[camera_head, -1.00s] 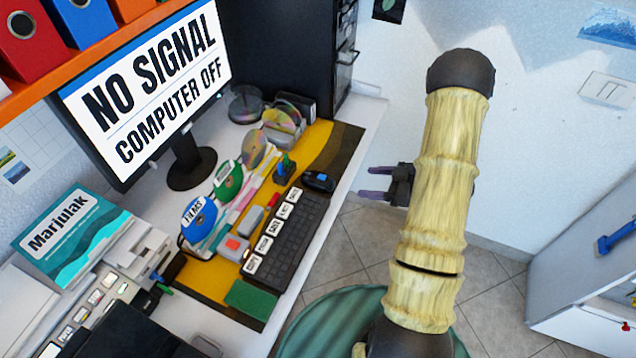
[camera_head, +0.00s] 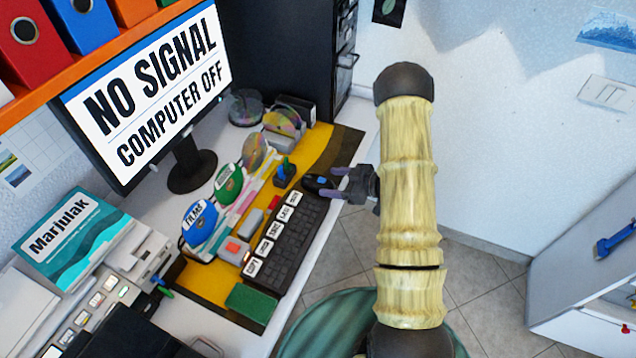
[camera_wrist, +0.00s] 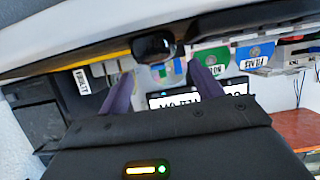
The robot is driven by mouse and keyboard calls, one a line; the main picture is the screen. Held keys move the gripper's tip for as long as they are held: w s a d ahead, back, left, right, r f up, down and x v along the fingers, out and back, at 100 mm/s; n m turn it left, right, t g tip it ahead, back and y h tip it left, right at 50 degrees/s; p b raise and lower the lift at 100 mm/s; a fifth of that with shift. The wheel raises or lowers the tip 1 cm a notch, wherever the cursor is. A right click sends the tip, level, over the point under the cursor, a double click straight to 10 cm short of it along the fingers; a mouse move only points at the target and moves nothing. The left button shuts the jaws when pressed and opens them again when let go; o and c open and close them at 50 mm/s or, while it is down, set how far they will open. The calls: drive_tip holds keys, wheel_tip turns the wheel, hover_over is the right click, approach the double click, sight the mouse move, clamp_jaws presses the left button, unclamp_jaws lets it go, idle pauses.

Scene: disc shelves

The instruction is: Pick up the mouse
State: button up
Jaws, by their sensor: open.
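The mouse (camera_head: 318,183) is small and black with a blue spot. It lies on the desk's mat just past the far end of the black keyboard (camera_head: 290,240). My gripper (camera_head: 333,183) is open, with its two purple fingers pointing left at the mouse from the desk's right edge. The fingertips are very near or over its right side; I cannot tell whether they touch. In the wrist view the mouse (camera_wrist: 154,46) is a dark shape at the desk edge, ahead of and between the spread fingers of my gripper (camera_wrist: 158,68). Nothing is held.
A yellow and black mat (camera_head: 325,148) lies under the desk items. A monitor (camera_head: 145,80) rises behind.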

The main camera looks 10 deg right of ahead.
sight(325, 180)
drive_tip(key=shift+w+a+f, duration=0.15)
drive_tip(key=shift+a, duration=0.1)
drive_tip(key=shift+a, duration=0.1)
drive_tip(key=x, duration=0.5)
drive_tip(key=shift+w, duration=0.2)
drive_tip(key=c, duration=0.8)
